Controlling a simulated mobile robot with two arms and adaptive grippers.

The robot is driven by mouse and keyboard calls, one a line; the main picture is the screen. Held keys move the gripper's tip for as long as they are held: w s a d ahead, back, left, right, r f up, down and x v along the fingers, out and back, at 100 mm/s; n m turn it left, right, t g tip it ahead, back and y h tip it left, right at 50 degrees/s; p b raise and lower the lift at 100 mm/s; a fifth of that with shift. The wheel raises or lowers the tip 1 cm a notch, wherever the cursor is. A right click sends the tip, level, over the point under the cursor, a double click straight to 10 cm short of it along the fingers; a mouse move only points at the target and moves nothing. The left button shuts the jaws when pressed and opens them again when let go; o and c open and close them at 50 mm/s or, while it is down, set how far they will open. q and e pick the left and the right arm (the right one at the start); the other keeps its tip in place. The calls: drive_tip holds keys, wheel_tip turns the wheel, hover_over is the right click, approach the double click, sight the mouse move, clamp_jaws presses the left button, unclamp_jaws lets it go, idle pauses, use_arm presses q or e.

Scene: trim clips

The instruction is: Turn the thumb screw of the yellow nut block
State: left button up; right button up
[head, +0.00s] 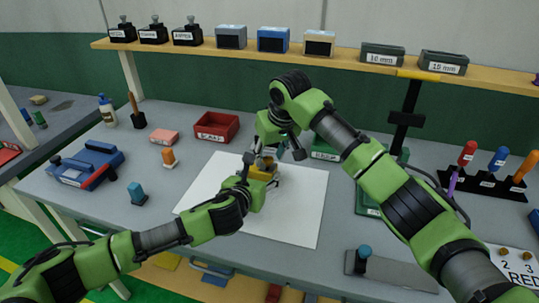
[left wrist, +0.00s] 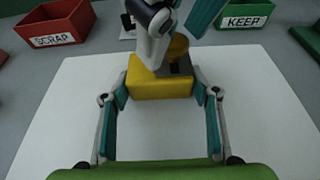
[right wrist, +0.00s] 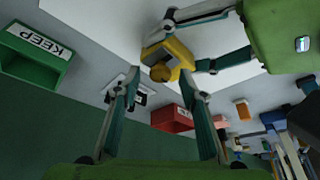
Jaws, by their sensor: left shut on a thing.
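The yellow nut block (head: 259,174) is over the white sheet (head: 300,215) in the head view, partly hidden by my grippers. My left gripper (left wrist: 161,88) is shut on the block (left wrist: 160,89), one finger on each side. I cannot tell whether the block touches the sheet. The round brass-coloured thumb screw (right wrist: 160,73) faces the right wrist camera. It also shows behind the block in the left wrist view (left wrist: 179,46). My right gripper (right wrist: 160,80) is open, its fingertips apart on both sides of the screw. I see no clear contact with it.
A red SCRAP bin (head: 217,126) stands behind the sheet on the left. A green KEEP bin (right wrist: 30,62) is partly hidden behind my right arm in the head view. A blue device (head: 86,163) lies at left; screwdrivers (head: 467,153) stand at right. The sheet's front is clear.

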drive_tip(key=shift+f, duration=0.1)
clamp_jaws()
drive_tip(key=shift+a+m, duration=0.1)
drive_tip(key=shift+m, duration=0.2)
drive_tip(key=m, duration=0.1)
drive_tip(key=m+h, duration=0.1)
drive_tip(key=m, duration=0.1)
drive_tip(key=m+h, duration=0.1)
drive_tip(key=m, duration=0.1)
drive_tip(key=shift+a, duration=0.25)
drive_tip(key=m+h, duration=0.1)
drive_tip(key=m, duration=0.2)
drive_tip(key=m+h, duration=0.1)
drive_tip(key=m, duration=0.2)
drive_tip(key=shift+w+m+h, duration=0.15)
drive_tip(key=shift+m+h, duration=0.15)
drive_tip(key=shift+m, duration=0.1)
drive_tip(key=shift+a, duration=0.1)
unclamp_jaws()
